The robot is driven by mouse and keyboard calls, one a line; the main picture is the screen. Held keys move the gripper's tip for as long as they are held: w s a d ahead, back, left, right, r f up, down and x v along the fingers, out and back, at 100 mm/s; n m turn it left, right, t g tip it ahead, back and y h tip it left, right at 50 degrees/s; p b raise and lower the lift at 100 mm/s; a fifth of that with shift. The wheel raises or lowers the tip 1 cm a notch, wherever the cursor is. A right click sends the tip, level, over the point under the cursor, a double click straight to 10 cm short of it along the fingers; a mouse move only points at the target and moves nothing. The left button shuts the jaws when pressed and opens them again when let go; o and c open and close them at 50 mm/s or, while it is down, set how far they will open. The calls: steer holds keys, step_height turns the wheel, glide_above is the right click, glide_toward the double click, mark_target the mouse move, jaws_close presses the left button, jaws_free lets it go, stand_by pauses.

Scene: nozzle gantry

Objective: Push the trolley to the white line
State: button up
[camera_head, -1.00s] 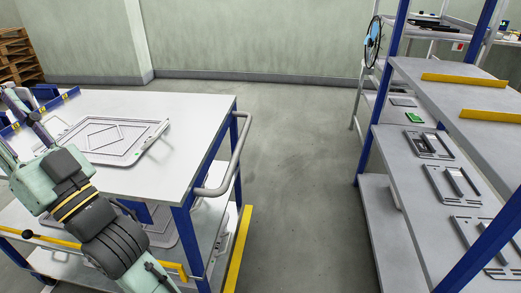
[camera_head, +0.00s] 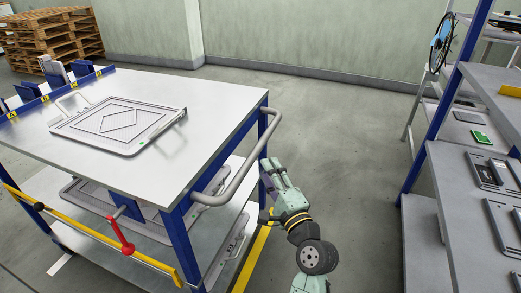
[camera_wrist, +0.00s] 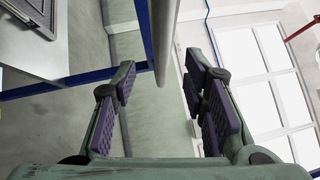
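The trolley (camera_head: 215,107) has a white top, blue legs and a grey tube handle (camera_head: 250,160) on its right end. My gripper (camera_head: 269,166) is just right of the handle in the head view, with its fingers pointing up the picture. In the wrist view, the purple-padded fingers of my gripper (camera_wrist: 158,78) are spread apart. The grey handle bar (camera_wrist: 163,40) shows between them, with no clear contact on either pad. A short white strip (camera_head: 61,264) shows on the floor at the lower left, partly hidden by the trolley; I cannot tell if it is the white line.
A grey framed plate (camera_head: 118,125) lies on the trolley top. A yellow bar with a red knob (camera_head: 127,247) runs along its near side. Shelving (camera_head: 455,190) with blue posts stands at the right. Grey floor lies open between them. Pallets (camera_head: 50,35) stand at the back left.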

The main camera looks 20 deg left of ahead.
mark_target(256, 151)
steer(key=p+x, duration=0.1)
steer(key=x, duration=0.8)
steer(key=shift+p, duration=0.4)
steer(key=shift+c, duration=0.2)
jaws_close()
